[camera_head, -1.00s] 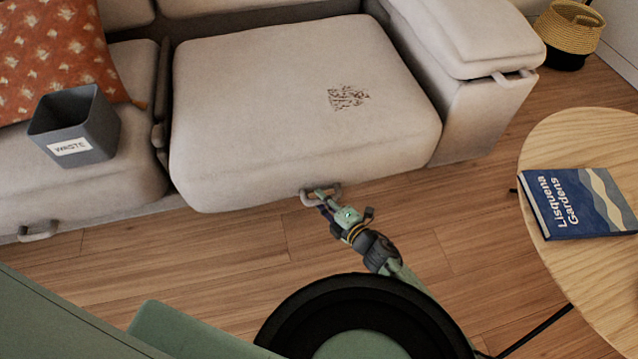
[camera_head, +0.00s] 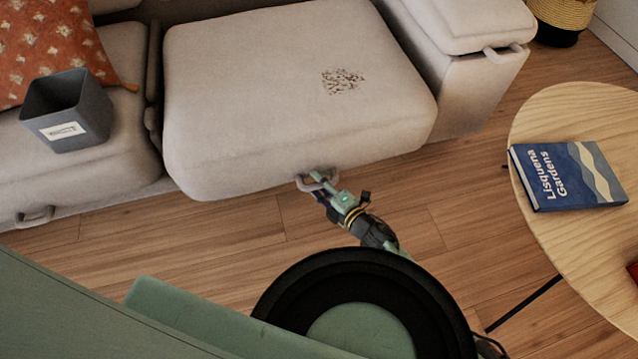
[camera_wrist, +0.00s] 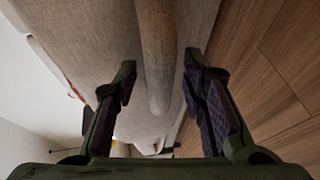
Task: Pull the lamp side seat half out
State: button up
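The lamp side seat (camera_head: 270,80) is a beige cushion block with a dark speckled patch, beside the sofa's armrest. It stands somewhat forward of the seat to its left. Its loop handle (camera_head: 317,180) is low on the front face. My gripper (camera_head: 322,186) is at this handle. In the wrist view, my gripper (camera_wrist: 160,105) has its two dark fingers apart, with a rounded bar (camera_wrist: 155,55), seemingly the handle, between them. Gaps show on both sides of the bar, so the fingers do not look closed on it. The seat's underside is hidden.
A grey waste bin (camera_head: 67,108) stands on the left seat (camera_head: 60,170) near an orange cushion (camera_head: 50,50). A round wooden table (camera_head: 560,245) with a blue book (camera_head: 568,177) stands at the right. A basket (camera_head: 562,15) is behind. Wooden floor (camera_head: 440,205) lies clear before the seat.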

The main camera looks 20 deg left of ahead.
jog(key=v, duration=1.2)
dwell(0.3)
